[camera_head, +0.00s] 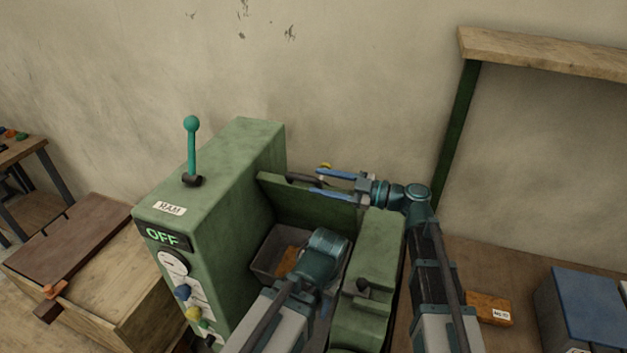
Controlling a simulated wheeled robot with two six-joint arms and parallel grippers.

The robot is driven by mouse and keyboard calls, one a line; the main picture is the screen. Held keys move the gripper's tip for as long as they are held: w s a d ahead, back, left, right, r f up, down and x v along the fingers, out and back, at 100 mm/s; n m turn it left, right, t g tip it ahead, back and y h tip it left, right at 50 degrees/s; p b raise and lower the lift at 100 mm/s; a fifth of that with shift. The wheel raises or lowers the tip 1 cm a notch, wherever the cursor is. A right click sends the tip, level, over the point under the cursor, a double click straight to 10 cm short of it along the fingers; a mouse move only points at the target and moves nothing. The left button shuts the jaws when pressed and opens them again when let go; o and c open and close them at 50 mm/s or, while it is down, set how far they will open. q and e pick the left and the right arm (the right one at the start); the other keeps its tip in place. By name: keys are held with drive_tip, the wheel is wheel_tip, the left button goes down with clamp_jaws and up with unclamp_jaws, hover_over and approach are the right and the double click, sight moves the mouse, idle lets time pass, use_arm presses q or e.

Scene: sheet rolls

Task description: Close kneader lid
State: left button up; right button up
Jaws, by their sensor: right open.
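The green kneader has a tall housing (215,185) on the left and a lower block (378,262) on the right. Its lid (310,212) stands raised at the back, behind the open trough (265,255). Something orange-brown lies in the trough, partly hidden by my left arm. My right gripper (325,183) is open, its blue fingers pointing left at the lid's top edge. A dark bar shows between the fingers; I cannot tell whether they touch it. My left arm's wrist is above the trough, with its gripper fingers hidden.
A teal-knobbed lever (191,150) stands on the housing, and its front panel reads OFF (166,237). A wooden crate (110,295) is at left. A labelled orange-brown block (488,307) and a blue-topped box (590,300) are at right. A wooden shelf (540,52) overhangs the right side.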

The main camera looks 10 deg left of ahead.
drive_tip(key=s+d, duration=0.2)
drive_tip(key=d, duration=0.8)
drive_tip(key=shift+d, duration=0.25)
